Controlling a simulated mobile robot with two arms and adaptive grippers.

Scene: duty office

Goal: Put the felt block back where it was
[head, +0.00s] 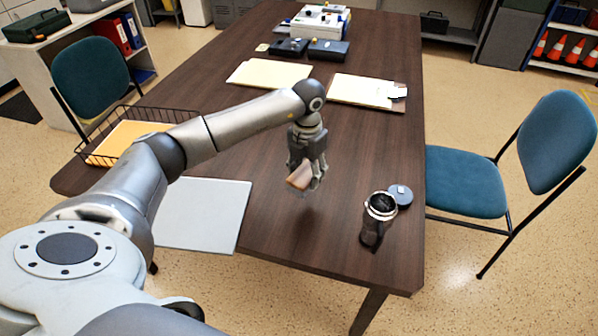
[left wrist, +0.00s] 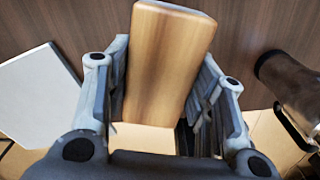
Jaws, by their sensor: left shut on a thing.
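The felt block (head: 299,177) looks like a tan, wood-coloured block with rounded edges. My left gripper (head: 307,181) is shut on it and points down over the middle of the dark table, with the block apparently held above the top. In the left wrist view the block (left wrist: 168,62) sits between the two fingers of the left gripper (left wrist: 165,85); its felt face cannot be made out. A flat white-grey board (head: 203,214) lies on the table to the left of the gripper. My right gripper is not in view.
A dark mug (head: 374,222) and a round lid (head: 400,194) stand right of the gripper. A wire tray (head: 103,159) with yellow paper is at left. Folders (head: 270,74) and papers (head: 364,90) lie farther back. The table (head: 293,236) is clear between board and mug.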

